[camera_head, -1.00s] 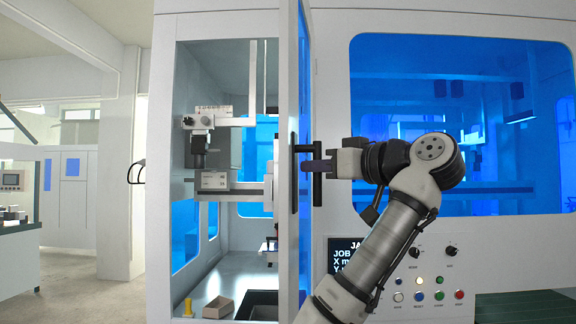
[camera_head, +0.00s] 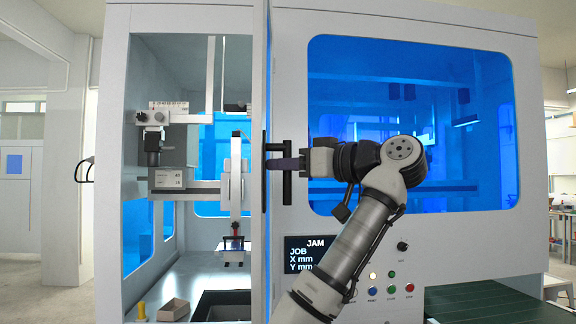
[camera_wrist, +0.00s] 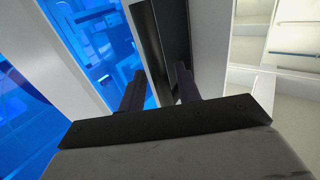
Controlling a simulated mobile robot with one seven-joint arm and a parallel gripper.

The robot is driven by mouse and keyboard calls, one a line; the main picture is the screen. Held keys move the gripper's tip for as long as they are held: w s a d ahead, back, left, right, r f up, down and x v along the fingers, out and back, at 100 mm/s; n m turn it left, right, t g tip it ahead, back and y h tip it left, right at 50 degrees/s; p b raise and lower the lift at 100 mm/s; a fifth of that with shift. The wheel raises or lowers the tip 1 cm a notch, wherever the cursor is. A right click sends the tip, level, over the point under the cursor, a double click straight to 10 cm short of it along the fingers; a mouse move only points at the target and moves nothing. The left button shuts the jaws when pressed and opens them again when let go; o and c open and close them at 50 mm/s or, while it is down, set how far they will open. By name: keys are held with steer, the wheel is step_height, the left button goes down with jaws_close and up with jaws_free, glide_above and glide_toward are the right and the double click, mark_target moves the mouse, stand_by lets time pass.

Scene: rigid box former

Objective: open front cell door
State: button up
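The front cell door (camera_head: 259,60) stands swung out and is seen nearly edge-on, with the cell opening uncovered to its left. Its black bar handle (camera_head: 287,186) is upright on the door's right-hand face. My gripper (camera_head: 280,164) reaches in from the right at the handle's mid-height, with its fingers around the bar. In the wrist view, the gripper's two dark fingers (camera_wrist: 160,88) are apart, with a dark upright strip between them. Their exact contact with the bar is partly hidden.
Inside the cell are a gantry with a tool head (camera_head: 233,185), a beige open box (camera_head: 173,310) and a yellow piece (camera_head: 141,311). A blue-windowed panel (camera_head: 410,120) and a JAM display (camera_head: 311,252) are to the right. A green conveyor (camera_head: 485,300) is at lower right.

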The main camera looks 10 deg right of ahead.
steer(key=shift+s, duration=0.1)
steer(key=b+v, duration=0.5)
steer(key=v, duration=0.8)
steer(key=shift+s+d, duration=0.2)
steer(key=shift+d, duration=0.15)
